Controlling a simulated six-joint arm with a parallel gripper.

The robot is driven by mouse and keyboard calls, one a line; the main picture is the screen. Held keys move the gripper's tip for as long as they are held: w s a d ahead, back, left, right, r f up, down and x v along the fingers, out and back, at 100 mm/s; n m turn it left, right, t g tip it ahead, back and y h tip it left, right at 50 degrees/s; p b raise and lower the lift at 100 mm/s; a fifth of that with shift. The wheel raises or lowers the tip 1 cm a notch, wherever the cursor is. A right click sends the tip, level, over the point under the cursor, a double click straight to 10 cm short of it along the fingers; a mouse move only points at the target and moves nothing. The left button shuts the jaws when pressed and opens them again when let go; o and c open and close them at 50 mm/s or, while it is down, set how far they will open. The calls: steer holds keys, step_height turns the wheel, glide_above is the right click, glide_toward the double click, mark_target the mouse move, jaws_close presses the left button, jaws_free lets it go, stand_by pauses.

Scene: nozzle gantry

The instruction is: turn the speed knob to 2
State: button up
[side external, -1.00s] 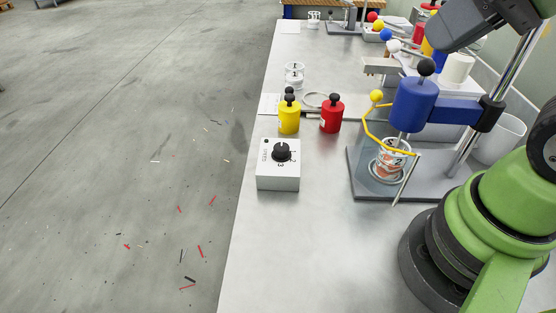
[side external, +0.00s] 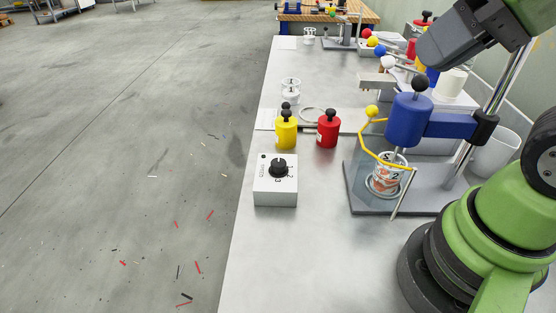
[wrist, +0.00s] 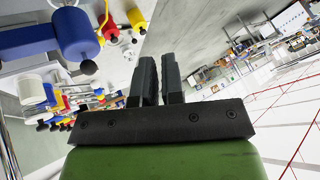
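The speed knob (side external: 278,167) is a round black dial on top of a white box (side external: 275,193) near the table's left edge. The digits 2 and 3 show beside it; its exact pointer setting is too small to read. The knob does not show clearly in the wrist view. My gripper shows in the wrist view (wrist: 160,58) as two dark fingers close together with a narrow gap and nothing seen between them. Whether they are fully shut I cannot tell. Its fingertips are out of the side view, and it is apart from the knob.
A yellow bottle (side external: 286,134) and a red bottle (side external: 327,132) stand behind the box. To its right, a stand holds a blue cylinder (side external: 408,120) over a glass beaker (side external: 388,176), with a bent yellow tube (side external: 364,143). The table in front of the box is clear.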

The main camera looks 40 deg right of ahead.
steer(key=o, duration=0.3)
steer(key=shift+w, duration=0.2)
steer(key=o, duration=0.5)
steer(key=w+n+g, duration=0.1)
steer(key=w+n, duration=0.1)
steer(key=n, duration=0.1)
steer(key=w+n+g, duration=0.1)
steer(key=w+n, duration=0.2)
steer(key=shift+w+a, duration=0.15)
steer(key=shift+a, duration=0.05)
steer(key=shift+o, duration=0.2)
steer(key=n+g+h, duration=0.2)
steer(key=n+g, duration=0.3)
steer(key=n, duration=1.5)
glide_above(278, 162)
step_height(278, 162, down, 17)
steer(key=shift+r, duration=0.1)
steer(key=shift+n, duration=0.3)
step_height(278, 162, down, 10)
steer(key=shift+r, duration=0.15)
steer(key=shift+c, duration=0.3)
steer(key=c, duration=0.9)
